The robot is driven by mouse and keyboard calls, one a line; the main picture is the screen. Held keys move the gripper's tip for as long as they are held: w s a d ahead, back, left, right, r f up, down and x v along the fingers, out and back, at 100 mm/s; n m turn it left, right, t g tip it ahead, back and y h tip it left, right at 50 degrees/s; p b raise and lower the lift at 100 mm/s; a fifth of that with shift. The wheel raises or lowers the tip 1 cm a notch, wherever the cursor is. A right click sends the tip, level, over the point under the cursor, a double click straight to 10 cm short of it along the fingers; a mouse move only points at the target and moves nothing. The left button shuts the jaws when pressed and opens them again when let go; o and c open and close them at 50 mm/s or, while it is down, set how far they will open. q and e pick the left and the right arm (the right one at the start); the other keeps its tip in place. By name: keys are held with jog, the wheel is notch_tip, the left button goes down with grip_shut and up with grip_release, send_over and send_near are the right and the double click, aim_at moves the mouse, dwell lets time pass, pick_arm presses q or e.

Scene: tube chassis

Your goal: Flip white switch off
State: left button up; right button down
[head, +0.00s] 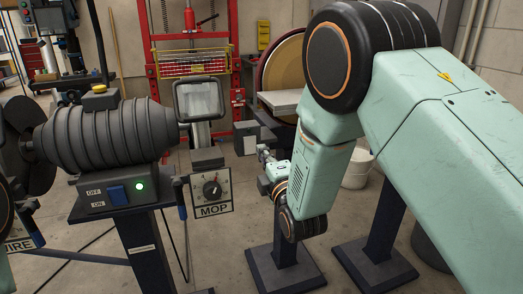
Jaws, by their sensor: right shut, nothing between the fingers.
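A grey buffing machine (105,135) with a ribbed motor housing stands on a dark pedestal at the left. On its front box are OFF and ON labels, a blue rocker switch (117,194) and a lit green lamp (139,186). I see no clearly white switch; the rocker's position is too small to tell. My right gripper (263,152) is shut and empty, to the right of the machine and apart from it. It is small and partly hard to make out beside my wrist. My left gripper is not in view.
A dial panel marked MOP (211,190) hangs between the machine and my right gripper. A square clear shield (198,99) stands above it. A disc sander (284,64) and red press (234,40) are behind. A white bucket (357,168) stands on the floor.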

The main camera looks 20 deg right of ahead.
jog(key=s+r+p, duration=0.1)
jog(key=s, duration=0.6)
jog(key=shift+s, duration=0.3)
jog(key=shift+s+r, duration=0.1)
jog(key=shift+d, duration=0.1)
